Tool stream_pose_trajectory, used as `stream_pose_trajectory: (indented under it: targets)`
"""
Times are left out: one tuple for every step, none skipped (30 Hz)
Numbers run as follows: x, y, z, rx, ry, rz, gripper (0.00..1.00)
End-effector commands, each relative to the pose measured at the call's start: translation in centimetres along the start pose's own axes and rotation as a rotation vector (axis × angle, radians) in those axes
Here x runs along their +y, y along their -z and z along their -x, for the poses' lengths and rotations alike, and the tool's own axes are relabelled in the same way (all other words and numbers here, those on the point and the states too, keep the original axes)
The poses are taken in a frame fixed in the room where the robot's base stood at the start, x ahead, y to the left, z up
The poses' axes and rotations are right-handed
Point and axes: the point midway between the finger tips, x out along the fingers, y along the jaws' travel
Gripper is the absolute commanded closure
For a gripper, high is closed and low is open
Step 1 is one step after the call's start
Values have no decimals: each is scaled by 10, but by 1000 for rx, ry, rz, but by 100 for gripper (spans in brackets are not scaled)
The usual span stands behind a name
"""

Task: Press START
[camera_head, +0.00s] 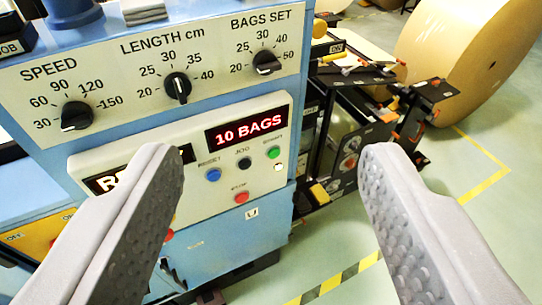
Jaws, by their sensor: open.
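The control panel (140,160) on the blue machine faces me, with a small green button (274,152) at its right side. The tiny label above the green button looks like START. A blue button (213,174) labelled RESET and a black button (244,163) labelled JOG sit left of it, with a red button (241,197) below. My gripper (271,158) is open and empty. Its grey fingers stand wide apart in the foreground, and the green button shows in the gap between them. The left finger hides part of the panel.
A red display (246,131) reads 10 BAGS; another (104,184) is mostly hidden. Three knobs, SPEED (77,116), LENGTH (178,88) and BAGS SET (266,62), sit above. Black machinery (350,140) stands right, with a large kraft roll (470,55) behind. The floor at lower right is clear.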

Motion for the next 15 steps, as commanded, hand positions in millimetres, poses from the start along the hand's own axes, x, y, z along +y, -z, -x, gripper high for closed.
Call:
stream_pose_trajectory:
  targets:
    - [0,0,0,0,0,0,60]
    - [0,0,0,0,0,0,68]
    - [0,0,0,0,0,0,79]
    - [0,0,0,0,0,0,87]
    - [0,0,0,0,0,0,96]
    - [0,0,0,0,0,0,100]
    - [0,0,0,0,0,0,100]
    - [0,0,0,0,0,0,100]
    - [0,0,0,0,0,0,100]
    - [0,0,0,0,0,0,100]
    - [0,0,0,0,0,0,100]
    - [0,0,0,0,0,0,100]
    - [0,0,0,0,0,0,100]
    - [0,0,0,0,0,0,100]
    - [0,0,0,0,0,0,100]
